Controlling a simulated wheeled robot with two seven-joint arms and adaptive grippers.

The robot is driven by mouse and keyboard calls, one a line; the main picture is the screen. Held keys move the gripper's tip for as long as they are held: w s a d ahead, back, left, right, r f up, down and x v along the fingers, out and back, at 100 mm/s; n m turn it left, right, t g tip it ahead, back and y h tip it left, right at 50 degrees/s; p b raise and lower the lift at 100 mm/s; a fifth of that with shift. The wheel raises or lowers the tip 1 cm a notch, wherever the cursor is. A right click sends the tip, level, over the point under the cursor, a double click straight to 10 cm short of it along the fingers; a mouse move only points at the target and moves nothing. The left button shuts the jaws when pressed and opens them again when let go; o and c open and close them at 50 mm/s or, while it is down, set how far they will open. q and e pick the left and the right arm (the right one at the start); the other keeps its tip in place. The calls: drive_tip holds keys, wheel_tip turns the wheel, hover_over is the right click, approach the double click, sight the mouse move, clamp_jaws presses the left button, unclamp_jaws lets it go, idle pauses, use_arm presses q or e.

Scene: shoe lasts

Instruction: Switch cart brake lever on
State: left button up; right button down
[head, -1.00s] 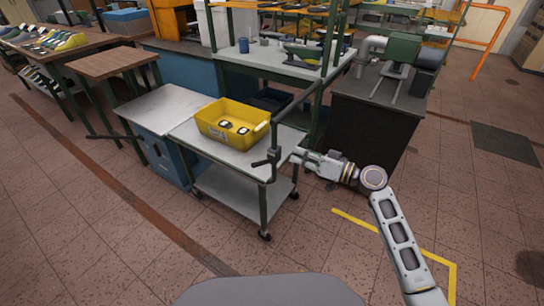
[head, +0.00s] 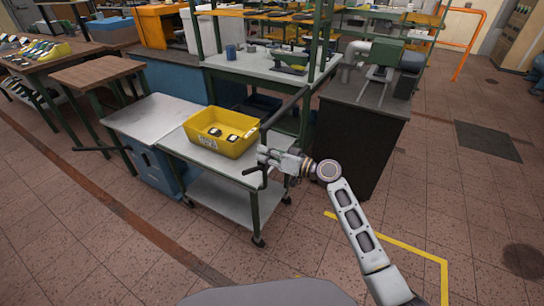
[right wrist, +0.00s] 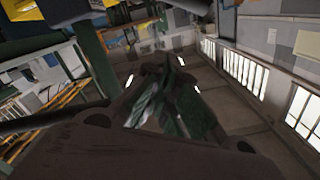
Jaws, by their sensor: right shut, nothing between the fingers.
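The grey cart (head: 206,157) stands in the middle of the head view, with a green frame and a lower shelf. The brake lever (head: 250,171) is a small dark handle at the cart's near right corner post. My right gripper (head: 264,156) is shut and empty beside that post, just above and right of the lever. I cannot tell whether it touches the lever, as the gripper partly covers this corner. In the right wrist view a dark brown surface fills the bottom, and the lever cannot be made out. My left gripper is not in view.
A yellow bin (head: 222,131) with several dark items sits on the cart. The cart's dark push bar (head: 288,107) rises at its right end. A dark cabinet (head: 352,140) stands behind my right arm. Open tiled floor lies in front and to the right.

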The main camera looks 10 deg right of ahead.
sight(253, 170)
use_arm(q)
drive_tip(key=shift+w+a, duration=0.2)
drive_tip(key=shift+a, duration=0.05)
use_arm(e)
drive_tip(key=a+f, duration=0.2)
drive_tip(key=f, duration=0.1)
drive_tip(key=shift+s+a+f, duration=0.25)
drive_tip(key=shift+s, duration=0.1)
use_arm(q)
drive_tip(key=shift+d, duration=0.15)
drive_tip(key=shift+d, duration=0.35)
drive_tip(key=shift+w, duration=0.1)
use_arm(e)
drive_tip(key=shift+s, duration=0.1)
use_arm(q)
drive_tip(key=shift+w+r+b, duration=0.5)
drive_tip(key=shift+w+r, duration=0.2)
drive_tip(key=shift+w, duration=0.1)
use_arm(e)
drive_tip(key=shift+f, duration=0.15)
drive_tip(key=shift+a, duration=0.1)
